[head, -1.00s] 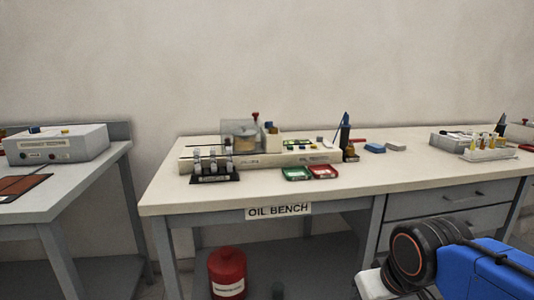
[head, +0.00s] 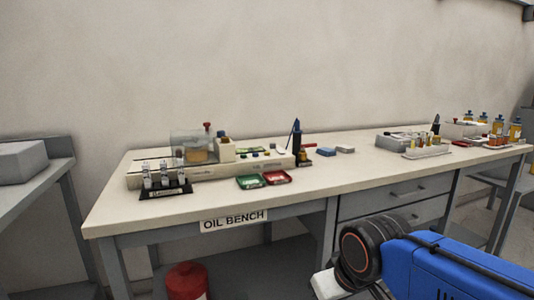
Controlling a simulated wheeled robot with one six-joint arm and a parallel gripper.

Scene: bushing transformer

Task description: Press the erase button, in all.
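No button that I can read as the erase button shows in the head view. A long cream tester (head: 215,174) stands at the back left of the oil bench (head: 200,211). It carries a clear-walled box with an amber vessel, a red knob and several small coloured parts on top; their labels are too small to read. My blue and black arm shows at the lower right, apart from the bench. My gripper is outside the picture.
On the bench are a rack of small bottles (head: 162,179), a green tray (head: 250,182), a red tray (head: 277,177), a grey instrument (head: 396,141) and several amber bottles at the far right. A grey box (head: 20,162) stands on the left table. A red can (head: 187,281) is under the bench.

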